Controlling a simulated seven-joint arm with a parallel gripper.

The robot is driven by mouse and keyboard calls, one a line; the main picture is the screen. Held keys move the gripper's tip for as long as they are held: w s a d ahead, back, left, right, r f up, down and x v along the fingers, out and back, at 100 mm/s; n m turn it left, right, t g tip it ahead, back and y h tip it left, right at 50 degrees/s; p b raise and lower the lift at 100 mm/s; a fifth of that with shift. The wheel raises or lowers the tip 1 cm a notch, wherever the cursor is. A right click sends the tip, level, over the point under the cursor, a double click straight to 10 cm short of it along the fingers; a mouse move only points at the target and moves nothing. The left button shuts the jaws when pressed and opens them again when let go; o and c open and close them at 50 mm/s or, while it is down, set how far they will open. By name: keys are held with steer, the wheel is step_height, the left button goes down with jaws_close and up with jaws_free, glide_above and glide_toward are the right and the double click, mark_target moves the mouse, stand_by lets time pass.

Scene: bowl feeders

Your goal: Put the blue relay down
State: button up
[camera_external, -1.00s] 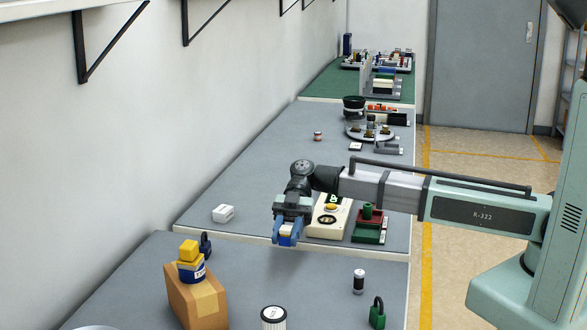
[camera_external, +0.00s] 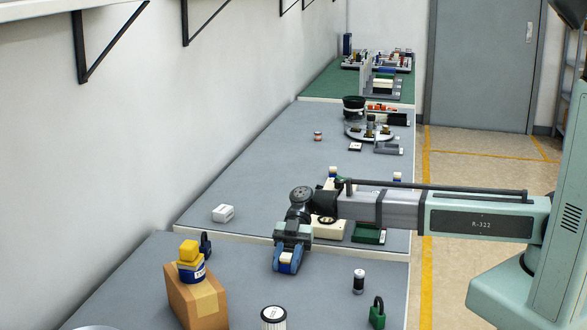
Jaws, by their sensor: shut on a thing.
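My gripper (camera_external: 287,266) hangs low over the near grey table, pointing down. Its blue fingers are shut on the blue relay (camera_external: 286,257), a small block with a white or pale part and a blue part showing between the fingers. The fingers hide much of the relay. I cannot tell whether its underside touches the tabletop.
Left of my gripper stands a cardboard box (camera_external: 197,298) with a yellow-topped container (camera_external: 190,262) on it. A white cylinder (camera_external: 273,317), a black-and-white cylinder (camera_external: 358,281) and a green padlock (camera_external: 377,314) stand nearer. A white block (camera_external: 223,213) lies behind left. Bare tabletop surrounds my gripper.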

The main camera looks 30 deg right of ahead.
steer(key=shift+f, duration=0.1)
steer(key=o, duration=1)
steer(key=shift+o, duration=0.2)
steer(key=v, duration=1.2)
